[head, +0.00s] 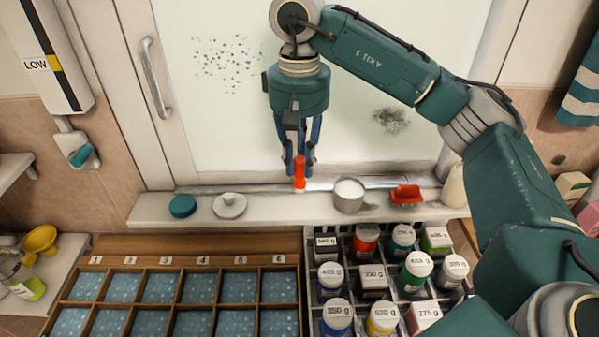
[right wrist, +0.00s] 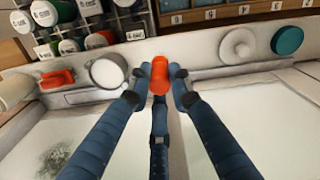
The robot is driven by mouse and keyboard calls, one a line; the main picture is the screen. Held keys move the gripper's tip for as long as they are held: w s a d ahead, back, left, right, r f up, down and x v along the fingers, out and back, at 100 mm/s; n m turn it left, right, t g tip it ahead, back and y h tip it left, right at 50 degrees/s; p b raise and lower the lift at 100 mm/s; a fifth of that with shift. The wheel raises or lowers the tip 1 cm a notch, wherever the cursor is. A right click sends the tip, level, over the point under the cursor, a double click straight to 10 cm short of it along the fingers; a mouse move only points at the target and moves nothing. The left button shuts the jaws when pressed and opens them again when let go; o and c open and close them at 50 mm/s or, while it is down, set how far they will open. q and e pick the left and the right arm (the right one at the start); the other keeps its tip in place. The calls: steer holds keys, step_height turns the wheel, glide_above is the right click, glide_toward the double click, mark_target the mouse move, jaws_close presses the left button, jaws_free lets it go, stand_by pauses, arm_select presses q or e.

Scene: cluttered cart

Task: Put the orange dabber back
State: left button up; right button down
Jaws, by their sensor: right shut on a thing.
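The orange dabber (head: 299,171) is upright between the fingers of my right gripper (head: 299,168), just above or at the white ledge; I cannot tell if its base touches. On the ledge (head: 265,208) there are a teal lid (head: 183,206), a white knobbed lid (head: 229,205), a metal cup with white contents (head: 348,195) and a red-orange brush-like item (head: 406,195). My left gripper is not in view.
A numbered wooden compartment tray (head: 190,283) stands in front at left. A crate of labelled jars (head: 312,290) stands at front right, near the ledge. A glass panel with speckles and a dark smudge (head: 390,121) rises behind the ledge.

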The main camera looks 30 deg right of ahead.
steer(key=f+p, duration=0.1)
steer(key=f, duration=0.1)
steer(key=w+f+p, duration=0.1)
steer(key=f, duration=0.1)
steer(key=d+f+p, duration=0.1)
steer(key=f, duration=0.1)
steer(key=shift+w+f, duration=0.2)
steer(key=shift+w, duration=0.1)
steer(key=shift+f, duration=0.25)
steer(key=shift+f, duration=0.1)
steer(key=c, duration=1.6)
jaws_free()
